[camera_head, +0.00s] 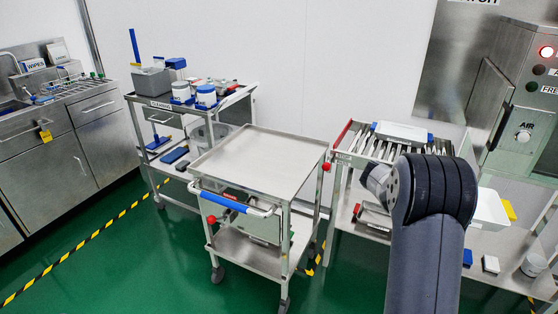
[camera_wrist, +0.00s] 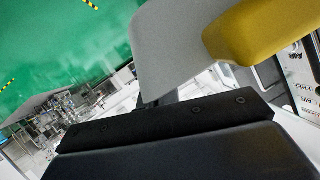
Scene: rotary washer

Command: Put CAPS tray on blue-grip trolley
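The blue-grip trolley (camera_head: 262,160) stands in the middle of the head view, with an empty steel top and a blue sleeve (camera_head: 222,202) on its front handle. No CAPS label is readable. A white tray-like thing (camera_head: 402,132) lies on the roller rack at right, and a white bin (camera_head: 490,212) shows partly behind my arm; I cannot tell which is the CAPS tray. My gripper (camera_wrist: 170,125) shows as dark parts low in the wrist view; its fingertips are not clear. A grey and yellow shape (camera_wrist: 178,45) is close to the camera; I cannot tell whether it is held.
The roller rack (camera_head: 341,136) stands close to the trolley's right. A loaded cart (camera_head: 138,98) stands behind left, near a steel sink counter (camera_head: 85,121). Green floor (camera_head: 130,270) is free at front left.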

